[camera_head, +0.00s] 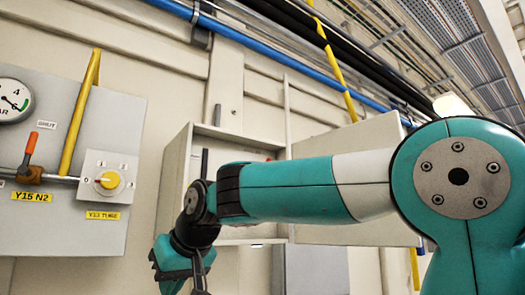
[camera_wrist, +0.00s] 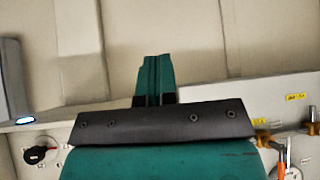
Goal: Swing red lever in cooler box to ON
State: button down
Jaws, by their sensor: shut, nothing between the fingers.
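An open grey box (camera_head: 190,150) stands on the wall in the middle of the head view, its door (camera_head: 345,205) swung out to the right. A dark upright bar shows inside it; my arm covers much of the interior. My gripper (camera_head: 182,268) is low in front of the box's lower left. In the wrist view my gripper's fingers (camera_wrist: 154,80) are together with nothing between them.
Pipes (camera_head: 270,50) run overhead. The wrist view shows orange-handled valves (camera_wrist: 262,137) at right and bare wall ahead.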

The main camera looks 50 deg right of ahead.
jog(key=w+d+r+m+t+h+p, duration=0.1)
jog(key=d+r+m+h, duration=0.15)
jog(key=d+r, duration=0.5)
jog(key=w+d+r+m+t+h+p, duration=0.1)
jog(key=d+r+m+h+p, duration=0.2)
jog(key=r, duration=0.8)
jog(key=m+h+p, duration=0.1)
jog(key=m+h, duration=0.3)
jog(key=m, duration=0.4)
send_near(268, 159)
jog(key=shift+a+f+p+x, duration=0.1)
jog(key=shift+f+p+x, duration=0.3)
jog(key=shift+x, duration=0.85)
jog(key=shift+a+f+p+x, duration=0.15)
jog(key=shift+p+x, duration=0.4)
jog(key=shift+x, duration=0.75)
jog(key=shift+a+f+p+x, duration=0.1)
jog(key=shift+f+p+x, duration=0.3)
jog(key=shift+x, duration=0.85)
jog(key=shift+s+r, duration=0.1)
jog(key=shift+s, duration=0.1)
